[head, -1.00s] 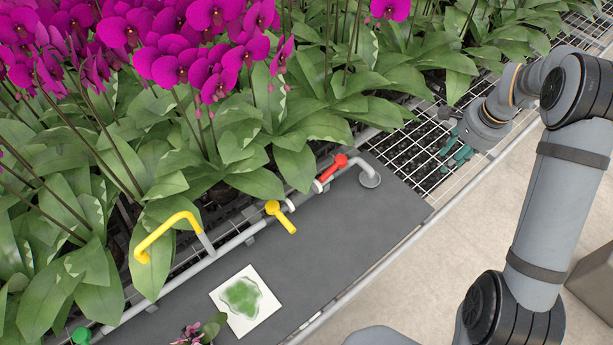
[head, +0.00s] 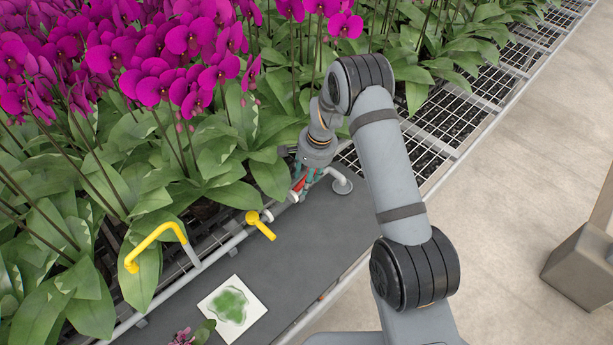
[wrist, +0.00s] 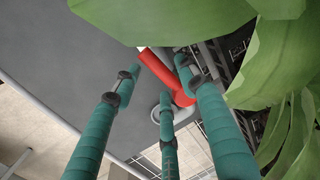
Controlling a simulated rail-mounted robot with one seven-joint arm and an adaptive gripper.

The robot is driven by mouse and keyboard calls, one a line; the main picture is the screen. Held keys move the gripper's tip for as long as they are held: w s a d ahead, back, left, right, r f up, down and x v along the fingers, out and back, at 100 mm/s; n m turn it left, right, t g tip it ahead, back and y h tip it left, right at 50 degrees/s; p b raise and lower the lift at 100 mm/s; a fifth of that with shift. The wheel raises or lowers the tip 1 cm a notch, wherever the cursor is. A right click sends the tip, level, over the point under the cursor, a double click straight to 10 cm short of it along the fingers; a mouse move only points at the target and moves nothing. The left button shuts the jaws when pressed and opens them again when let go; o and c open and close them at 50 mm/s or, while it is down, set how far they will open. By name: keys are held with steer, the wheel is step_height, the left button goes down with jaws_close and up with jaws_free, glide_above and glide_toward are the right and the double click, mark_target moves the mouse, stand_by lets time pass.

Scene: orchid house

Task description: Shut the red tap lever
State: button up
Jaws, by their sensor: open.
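The red tap lever (head: 298,185) sits on the grey pipe near its right end in the head view, partly hidden by my gripper. My gripper (head: 306,184) is over it with teal fingers pointing down. In the wrist view the red lever (wrist: 160,65) lies between the spread fingers of my gripper (wrist: 158,78). The fingers are open around it; whether any finger touches it I cannot tell.
A yellow tap lever (head: 262,225) and a yellow bent spout (head: 152,245) are further left along the pipe (head: 228,245). Orchid leaves (wrist: 240,40) hang close to the fingers. A white card with a green patch (head: 231,307) lies on the dark bench (head: 310,240).

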steer(key=shift+f, duration=0.1)
steer(key=shift+c, duration=1)
steer(key=c, duration=0.8)
jaws_close()
